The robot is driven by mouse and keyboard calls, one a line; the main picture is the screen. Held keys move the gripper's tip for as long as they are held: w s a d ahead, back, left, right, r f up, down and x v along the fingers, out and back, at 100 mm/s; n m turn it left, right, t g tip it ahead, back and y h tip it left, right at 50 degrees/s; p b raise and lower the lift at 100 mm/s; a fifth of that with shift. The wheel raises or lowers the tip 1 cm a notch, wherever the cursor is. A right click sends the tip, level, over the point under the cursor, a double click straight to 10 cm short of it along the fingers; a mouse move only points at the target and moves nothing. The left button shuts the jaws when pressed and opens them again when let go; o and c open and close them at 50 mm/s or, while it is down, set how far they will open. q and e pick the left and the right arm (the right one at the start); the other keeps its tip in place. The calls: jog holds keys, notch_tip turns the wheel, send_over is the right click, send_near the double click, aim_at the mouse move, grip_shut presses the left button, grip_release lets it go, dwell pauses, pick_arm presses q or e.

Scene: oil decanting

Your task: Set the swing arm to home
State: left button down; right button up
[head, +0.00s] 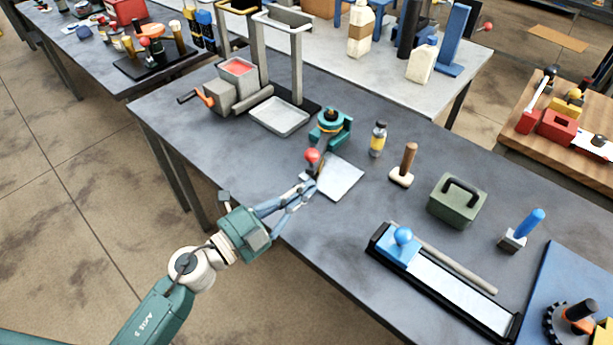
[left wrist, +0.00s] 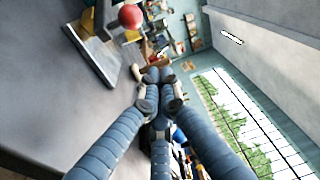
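A teal-and-black device (head: 333,128) stands near the middle of the dark table. Its swing arm reaches toward the front edge and ends in a red ball knob (head: 312,155). In front of it lies a pale square plate (head: 342,180). My left gripper (head: 307,187) is at the table's front edge, beside the plate's left side and just below the knob, apart from it. Its fingers converge at the tips, with nothing seen between them. In the left wrist view, the red ball knob (left wrist: 131,16) is up and left of the fingertips (left wrist: 158,76). My right gripper is out of view.
Left of the device are a metal tray (head: 280,117), a tall frame (head: 297,60) and an orange-handled box (head: 218,95). To its right stand a small bottle (head: 377,139), a wooden-handled tool (head: 405,163) and a green box (head: 457,200). The front left tabletop is clear.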

aim_at(317, 164)
pick_arm(q)
jog(key=p+x, duration=0.2)
jog(key=x, duration=0.7)
jog(key=a, duration=0.1)
jog(key=w+a, duration=0.1)
jog(key=a, duration=0.1)
jog(key=shift+w+a+f+b, duration=0.25)
jog(key=shift+a+f+b, duration=0.1)
jog(key=shift+a+b, duration=0.05)
jog(key=shift+w+a+f+g+b, duration=0.1)
jog(key=shift+a+f+g+b, duration=0.05)
jog(key=shift+a+g+b, duration=0.2)
jog(key=a+m+g+h+b, duration=0.1)
jog(key=a+b, duration=0.1)
jog(key=w+a+m+g+h+b, duration=0.1)
jog(key=a+b, duration=0.1)
jog(key=a, duration=0.1)
jog(key=w+a+m+g+h+b, duration=0.1)
jog(key=a+g+b, duration=0.1)
jog(key=shift+w+a+b, duration=0.15)
jog(key=shift+b, duration=0.25)
jog(key=shift+w+a+h, duration=0.1)
jog(key=shift+h, duration=0.2)
